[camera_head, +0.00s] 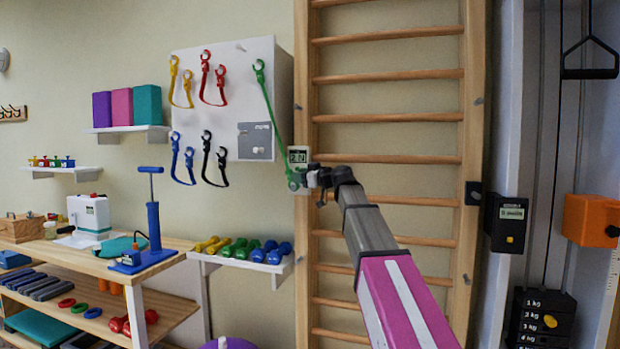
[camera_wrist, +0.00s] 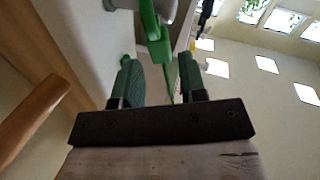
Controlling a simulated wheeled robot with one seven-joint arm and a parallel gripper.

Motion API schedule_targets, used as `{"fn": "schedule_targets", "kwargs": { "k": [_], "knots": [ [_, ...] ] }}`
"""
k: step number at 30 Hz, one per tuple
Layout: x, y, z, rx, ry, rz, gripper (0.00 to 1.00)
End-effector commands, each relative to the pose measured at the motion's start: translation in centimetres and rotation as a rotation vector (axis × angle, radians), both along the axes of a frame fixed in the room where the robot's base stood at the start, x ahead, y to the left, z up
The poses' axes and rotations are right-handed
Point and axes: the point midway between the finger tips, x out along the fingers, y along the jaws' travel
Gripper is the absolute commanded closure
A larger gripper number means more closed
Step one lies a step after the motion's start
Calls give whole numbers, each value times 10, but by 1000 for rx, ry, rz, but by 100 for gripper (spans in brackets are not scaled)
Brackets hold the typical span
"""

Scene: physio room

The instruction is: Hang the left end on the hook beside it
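The green band (camera_head: 274,115) has its upper end (camera_head: 259,72) at the top right of the white wall panel (camera_head: 258,90). It runs straight and slanting down to its lower end (camera_head: 293,180), at my gripper (camera_head: 310,178), off the panel's lower right corner. In the wrist view, green parts of the band (camera_wrist: 160,49) show between and beyond the two fingers of my gripper (camera_wrist: 158,70). The fingers stand partly apart and appear shut on the band's lower end; the exact contact is hard to see. No free hook beside the upper end is clearly visible.
Yellow, red, blue and black bands (camera_head: 221,85) hang on the panel. A small display device (camera_head: 298,157) is close behind my gripper. Wooden wall bars (camera_head: 388,117) stand right; a dumbbell shelf (camera_head: 240,262) is below.

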Motion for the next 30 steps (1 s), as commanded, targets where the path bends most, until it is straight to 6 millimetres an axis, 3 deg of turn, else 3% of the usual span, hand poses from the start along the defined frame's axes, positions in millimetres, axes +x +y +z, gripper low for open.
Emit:
{"fn": "schedule_targets", "kwargs": {
  "k": [9,22,26,28,29,30],
  "knots": [
    [25,34,0,0,2,1,62],
    [28,39,0,-1,1,0,62],
    [28,39,0,-1,1,0,99],
    [28,39,0,-1,1,0,99],
    [28,39,0,-1,1,0,85],
    [28,39,0,-1,1,0,98]
  ]
}}
